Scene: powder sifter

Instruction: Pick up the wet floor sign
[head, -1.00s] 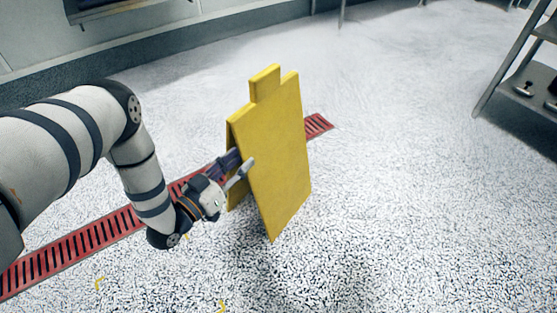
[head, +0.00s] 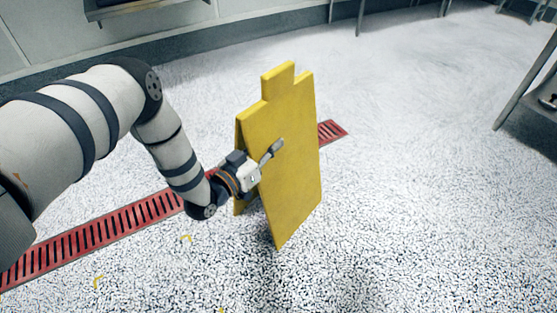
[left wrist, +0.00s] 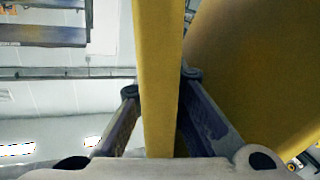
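The wet floor sign (head: 287,165) is a yellow A-shaped folding sign with a tab on top. It stands upright in the middle of the head view, and its plain front panel faces right. My left gripper (head: 262,160) is at the sign's left edge, about mid-height. One finger lies across the front panel; the other is hidden behind it. In the left wrist view the sign's panel edge (left wrist: 158,90) runs between the two fingers, whose tips appear to touch it on both sides. My left gripper looks shut on this panel. My right gripper is out of view.
A red drain grate (head: 110,232) crosses the speckled floor, passing behind the sign. A metal shelf (head: 540,105) stands at the right edge. A wall (head: 40,40) runs along the back left. The floor in front of and right of the sign is clear.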

